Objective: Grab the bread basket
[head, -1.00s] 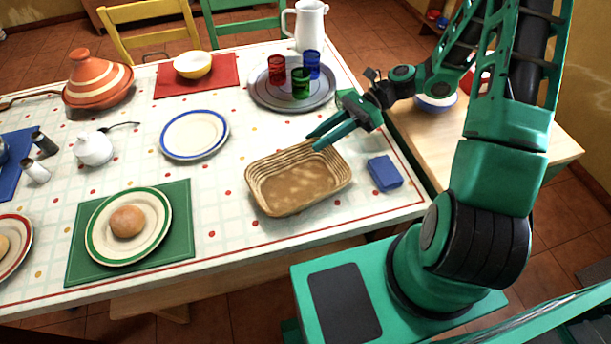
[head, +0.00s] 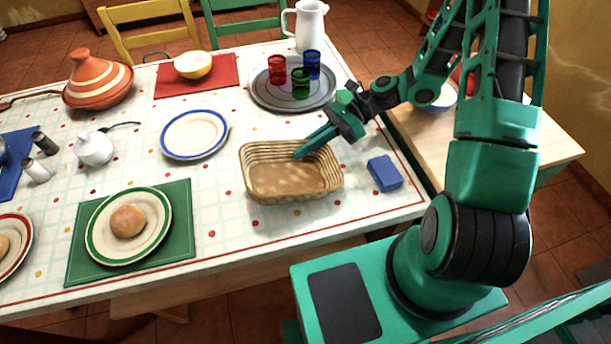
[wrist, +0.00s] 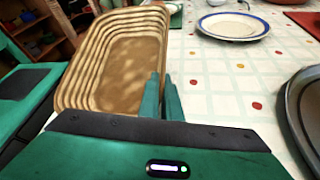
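The bread basket (head: 290,193) is a woven tan rectangular basket, empty inside, near the table's front right. My gripper (head: 312,148) reaches it from the right, at its far right rim. In the wrist view the basket (wrist: 122,62) fills the upper left. There my gripper's two fingers (wrist: 161,98) are close together, one inside the basket wall and one outside, with the rim pinched between them. The grasped part of the rim is mostly hidden by the fingers. I cannot tell whether the basket's underside is clear of the table.
A blue block (head: 385,173) lies right of the basket. A round tray (head: 262,98) with red, green and blue glasses stands behind it, near a white pitcher (head: 310,25). A blue-rimmed plate (head: 194,134) and a green-rimmed plate (head: 160,205) with a bun are to the left.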

